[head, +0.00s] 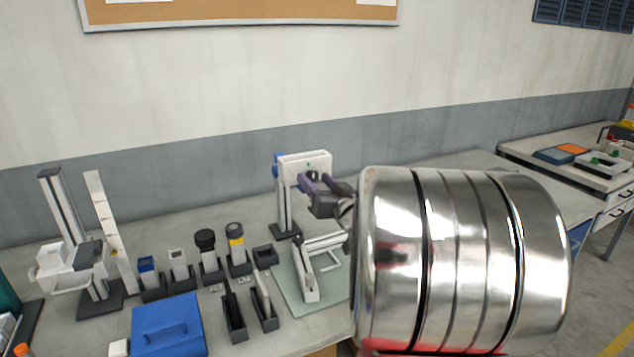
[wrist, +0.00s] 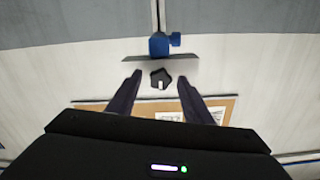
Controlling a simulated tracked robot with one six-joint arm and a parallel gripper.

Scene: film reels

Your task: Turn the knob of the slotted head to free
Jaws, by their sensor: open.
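The slotted head (head: 318,157) is a white block high on an upright post at the middle of the bench. In the wrist view its knob (wrist: 156,75) is dark and many-sided, with a white mark on its lower side. My gripper (wrist: 160,78) is open, its two dark fingers to the left and right of the knob and apart from it in the picture. Whether the tips reach its depth I cannot tell. In the head view my gripper (head: 308,180) is at the front of the head, and hides the knob. I can read no labels around the knob.
A blue clamp (wrist: 158,46) joins the head to its post. Below stands a white frame on a pale green mat (head: 291,290). Dark holders with tools, a blue box (head: 167,325) and a tall white stand (head: 60,215) are to the left. My shiny arm covers the right.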

